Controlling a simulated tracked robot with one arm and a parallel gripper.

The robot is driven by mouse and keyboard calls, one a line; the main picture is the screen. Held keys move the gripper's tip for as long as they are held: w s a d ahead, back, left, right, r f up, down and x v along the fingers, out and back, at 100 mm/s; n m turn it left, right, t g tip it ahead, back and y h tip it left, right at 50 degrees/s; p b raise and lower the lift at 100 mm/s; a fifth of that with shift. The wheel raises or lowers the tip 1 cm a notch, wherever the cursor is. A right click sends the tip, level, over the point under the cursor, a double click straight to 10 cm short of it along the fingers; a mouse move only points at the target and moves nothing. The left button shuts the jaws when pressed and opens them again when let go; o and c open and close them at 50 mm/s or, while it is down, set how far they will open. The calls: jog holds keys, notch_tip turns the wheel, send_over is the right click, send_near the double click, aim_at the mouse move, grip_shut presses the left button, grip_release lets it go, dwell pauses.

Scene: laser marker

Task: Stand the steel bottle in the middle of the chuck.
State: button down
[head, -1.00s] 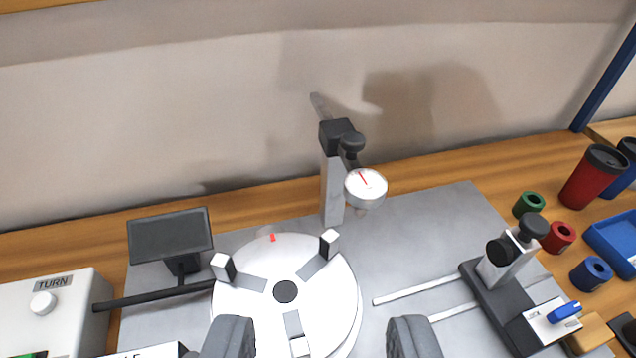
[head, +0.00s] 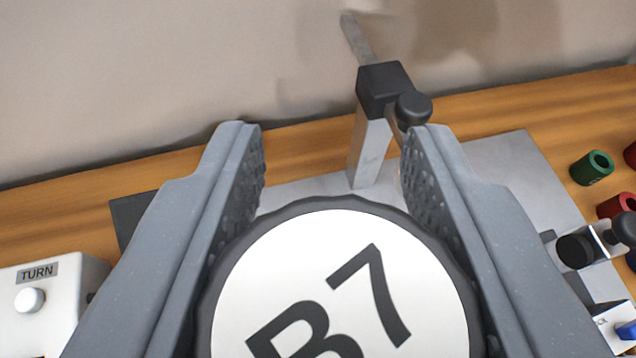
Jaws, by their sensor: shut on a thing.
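My gripper (head: 335,160) is shut on the bottle (head: 340,285), which fills the lower middle of the head view. Only its round top shows: a white disc marked B7 with a dark, scalloped rim. Its steel side and base are hidden below the top. The two grey fingers lie against its left and right sides. The chuck is hidden behind the bottle and the fingers, so I cannot tell how far the bottle is from it or whether they touch.
The gauge stand's post (head: 370,150), with a black clamp (head: 384,88), rises just beyond the bottle. A white TURN box (head: 45,310) is at left. A clamp knob (head: 575,250) and a green ring (head: 592,167) are at right. A dark screen is mostly covered by the left finger.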

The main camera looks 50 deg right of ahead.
jog(key=shift+f+p, duration=0.3)
jog(key=shift+f, duration=1.5)
jog(key=shift+f, duration=0.1)
jog(key=c, duration=0.9)
grip_release()
jog(key=shift+c, duration=0.2)
jog(key=b+v, duration=0.1)
jog(key=v, duration=1.1)
jog(key=shift+b, duration=0.35)
jog(key=shift+a, duration=0.1)
